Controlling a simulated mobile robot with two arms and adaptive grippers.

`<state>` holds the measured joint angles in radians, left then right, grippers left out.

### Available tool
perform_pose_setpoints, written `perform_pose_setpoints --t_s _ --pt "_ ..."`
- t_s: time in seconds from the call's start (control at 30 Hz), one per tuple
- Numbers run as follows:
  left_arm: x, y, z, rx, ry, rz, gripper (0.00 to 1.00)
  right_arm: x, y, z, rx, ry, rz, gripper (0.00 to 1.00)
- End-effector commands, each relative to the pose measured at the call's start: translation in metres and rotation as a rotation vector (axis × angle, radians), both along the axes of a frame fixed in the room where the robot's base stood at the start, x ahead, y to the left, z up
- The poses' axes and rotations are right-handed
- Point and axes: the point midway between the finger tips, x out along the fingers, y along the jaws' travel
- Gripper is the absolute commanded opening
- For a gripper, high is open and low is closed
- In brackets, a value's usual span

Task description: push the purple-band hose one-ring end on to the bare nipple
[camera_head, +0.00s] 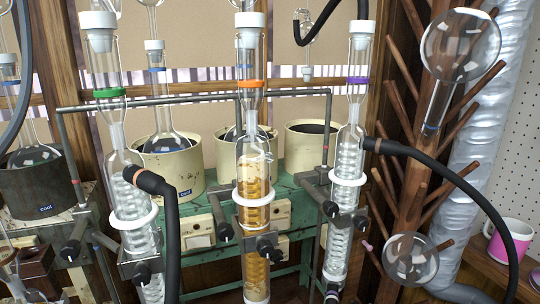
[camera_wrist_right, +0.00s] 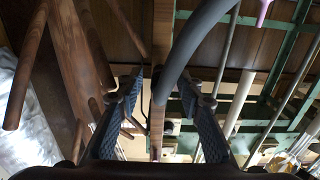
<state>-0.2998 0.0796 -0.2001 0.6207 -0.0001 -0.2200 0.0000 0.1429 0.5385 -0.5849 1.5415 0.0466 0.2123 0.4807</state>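The purple-band condenser (camera_head: 342,190) stands upright at the right of the rig in the head view, its purple band (camera_head: 358,80) near the top. A black hose (camera_head: 470,188) meets its upper right side, with one brownish ring (camera_head: 377,146) at that end. The hose arcs right and down out of view. A dark fitting (camera_head: 332,292) shows at the condenser's foot; I cannot tell whether it is bare. My right gripper (camera_wrist_right: 160,88) is open in the right wrist view, fingers apart. My left gripper is not in view.
The green-band condenser (camera_head: 130,205) with its own black hose (camera_head: 172,230) and the orange-band condenser (camera_head: 254,190) stand to the left. Clamps and rods crowd between them. A wooden peg rack (camera_head: 408,180) with round flasks is at right, beside a pink mug (camera_head: 510,240).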

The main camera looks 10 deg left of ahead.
Motion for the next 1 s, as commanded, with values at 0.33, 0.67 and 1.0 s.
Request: perform_pose_setpoints --t_s 0.33,0.67,1.0 --pt "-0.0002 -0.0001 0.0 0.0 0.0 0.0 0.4 0.0001 0.0003 0.0002 0.001 -0.001 0.0 0.34" --pt "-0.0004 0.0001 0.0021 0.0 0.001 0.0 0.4 0.0 0.0004 0.0004 0.001 -0.001 0.001 0.34" --pt "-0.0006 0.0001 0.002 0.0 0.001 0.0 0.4 0.0001 0.0003 0.0003 0.001 -0.001 0.0 0.09"
